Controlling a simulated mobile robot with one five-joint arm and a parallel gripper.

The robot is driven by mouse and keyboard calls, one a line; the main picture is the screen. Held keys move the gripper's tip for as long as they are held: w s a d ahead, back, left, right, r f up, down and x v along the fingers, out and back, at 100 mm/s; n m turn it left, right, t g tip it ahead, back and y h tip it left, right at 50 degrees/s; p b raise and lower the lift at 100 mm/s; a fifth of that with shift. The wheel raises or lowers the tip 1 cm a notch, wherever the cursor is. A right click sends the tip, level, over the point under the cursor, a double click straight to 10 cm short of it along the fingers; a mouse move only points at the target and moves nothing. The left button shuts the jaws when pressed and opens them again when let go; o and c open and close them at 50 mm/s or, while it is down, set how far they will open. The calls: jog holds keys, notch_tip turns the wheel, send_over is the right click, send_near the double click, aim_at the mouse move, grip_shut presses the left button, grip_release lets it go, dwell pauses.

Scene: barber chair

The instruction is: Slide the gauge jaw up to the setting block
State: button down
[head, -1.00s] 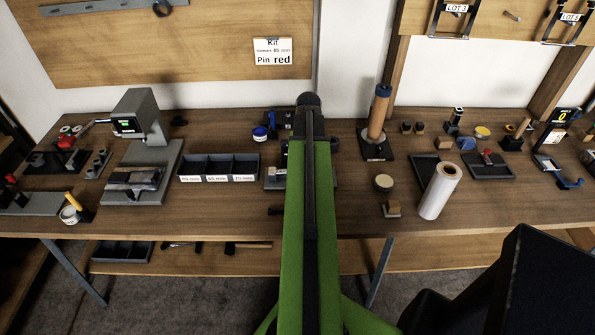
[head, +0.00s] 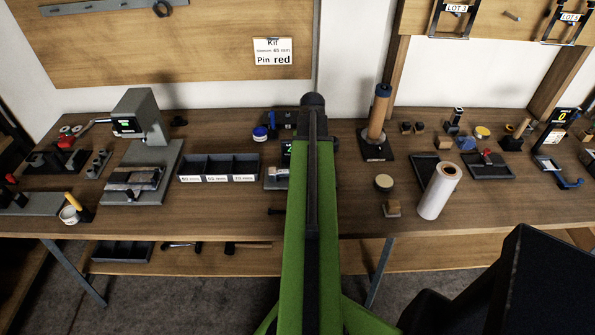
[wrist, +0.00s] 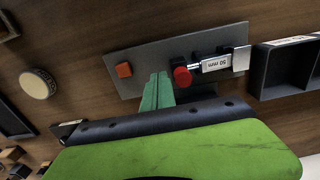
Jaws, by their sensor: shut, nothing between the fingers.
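The gauge's grey plate (wrist: 130,57) lies on the bench, with an orange-red square (wrist: 123,70) at its left. On its right part are a round red knob (wrist: 182,76), a piece labelled 50 mm (wrist: 216,63) and a pale block (wrist: 241,58). I cannot tell for sure which piece is the jaw and which the setting block. My gripper (wrist: 158,75) is shut and empty, its green fingertips over the plate, just left of the red knob; contact is unclear. In the head view my arm hides much of the gauge plate (head: 274,184).
A bin with three compartments (head: 218,168) stands left of the gauge; it also shows in the wrist view (wrist: 268,73). A round tin (head: 384,182) and a white roll (head: 438,191) stand to the right. A peg on a black base (head: 377,150) stands behind them.

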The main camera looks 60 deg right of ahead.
notch_tip(320, 180, up, 8)
jog(key=p, duration=0.8)
